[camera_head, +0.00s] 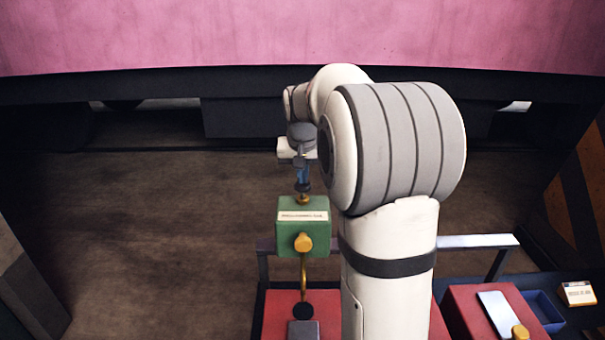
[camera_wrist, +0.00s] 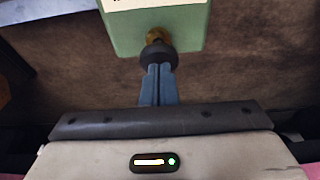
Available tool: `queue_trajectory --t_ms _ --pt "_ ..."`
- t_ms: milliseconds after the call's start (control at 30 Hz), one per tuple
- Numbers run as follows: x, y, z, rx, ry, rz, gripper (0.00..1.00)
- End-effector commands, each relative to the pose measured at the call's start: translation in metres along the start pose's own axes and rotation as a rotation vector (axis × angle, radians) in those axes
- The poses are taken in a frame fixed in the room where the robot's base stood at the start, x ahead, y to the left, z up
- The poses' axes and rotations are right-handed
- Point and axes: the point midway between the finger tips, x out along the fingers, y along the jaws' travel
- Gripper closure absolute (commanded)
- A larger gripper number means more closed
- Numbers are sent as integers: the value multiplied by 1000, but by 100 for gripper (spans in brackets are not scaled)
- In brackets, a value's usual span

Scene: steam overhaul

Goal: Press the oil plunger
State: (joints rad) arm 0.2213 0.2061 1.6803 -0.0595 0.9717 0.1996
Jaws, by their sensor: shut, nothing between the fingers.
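The oil plunger shows as a dark round knob (camera_head: 303,189) on a short brass stem, on top of a green box (camera_head: 288,236) with a pale label. In the wrist view the dark knob (camera_wrist: 158,54) stands upright against the green box (camera_wrist: 190,30). My gripper (camera_head: 303,179) is above the box, pointing down, with its blue fingers shut and empty. In the wrist view my gripper (camera_wrist: 159,68) has its fingertips right at the knob. I cannot tell whether they touch it.
A brass knob (camera_head: 303,243) sits on the box's front, with a curved brass pipe (camera_head: 306,275) below it. A red case (camera_head: 462,302) and a blue tray (camera_head: 542,311) stand at lower right. A metal rail (camera_head: 478,241) runs behind them. The brown floor at left is clear.

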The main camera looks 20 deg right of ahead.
Motion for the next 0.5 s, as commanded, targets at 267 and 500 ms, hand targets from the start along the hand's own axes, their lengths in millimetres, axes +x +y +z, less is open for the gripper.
queue_trajectory --t_ms 267,500 --pt "0 0 0 0 0 0 100" --pt "24 0 8 0 -3 0 100"
